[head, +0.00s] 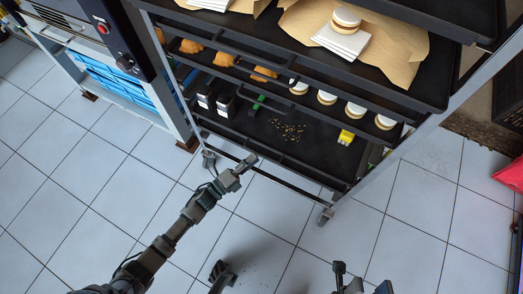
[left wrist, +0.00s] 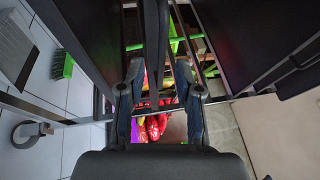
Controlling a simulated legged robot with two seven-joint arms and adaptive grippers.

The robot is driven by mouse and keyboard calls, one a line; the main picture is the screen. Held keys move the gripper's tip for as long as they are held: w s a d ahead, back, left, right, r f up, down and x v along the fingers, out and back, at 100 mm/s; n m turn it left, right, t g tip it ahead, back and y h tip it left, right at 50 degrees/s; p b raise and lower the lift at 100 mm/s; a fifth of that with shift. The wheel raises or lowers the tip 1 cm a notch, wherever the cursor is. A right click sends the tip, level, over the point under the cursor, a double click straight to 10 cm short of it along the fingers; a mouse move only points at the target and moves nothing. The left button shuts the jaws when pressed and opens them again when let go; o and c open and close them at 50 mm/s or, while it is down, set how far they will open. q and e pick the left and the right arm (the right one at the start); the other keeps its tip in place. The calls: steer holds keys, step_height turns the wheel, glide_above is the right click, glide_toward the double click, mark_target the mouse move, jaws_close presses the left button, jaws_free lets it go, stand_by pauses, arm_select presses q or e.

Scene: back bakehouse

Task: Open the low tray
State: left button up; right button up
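The low tray (head: 237,121) is the lowest dark tray in the rack in the head view. It holds dark cartons (head: 224,104), scattered crumbs (head: 288,130) and a yellow item (head: 346,137). A thin dark bar runs along its front. My left gripper (head: 247,163) is just in front of the tray's front edge, left of its middle. In the left wrist view its two fingers (left wrist: 160,75) are spread, with a thin bar crossing near them; I cannot tell whether they touch it. My right gripper (head: 362,279) shows only partly at the bottom edge, its two tips apart.
The rack's upper trays hold rolls (head: 191,46), round cakes (head: 326,97) and white napkins on brown paper (head: 403,59). A caster (head: 326,216) stands at the rack's front corner. An oven (head: 100,28) is at the left, a red item (head: 510,174) at the right. Tiled floor in front is mostly clear.

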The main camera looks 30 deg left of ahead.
mark_target(260, 154)
arm_select(q)
steer(key=x, duration=0.3)
steer(key=shift+w+d+b, duration=0.2)
steer(key=shift+d+b, duration=0.05)
steer(key=shift+b, duration=0.05)
steer(key=shift+w+a, duration=0.15)
steer(key=shift+w, duration=0.05)
jaws_close()
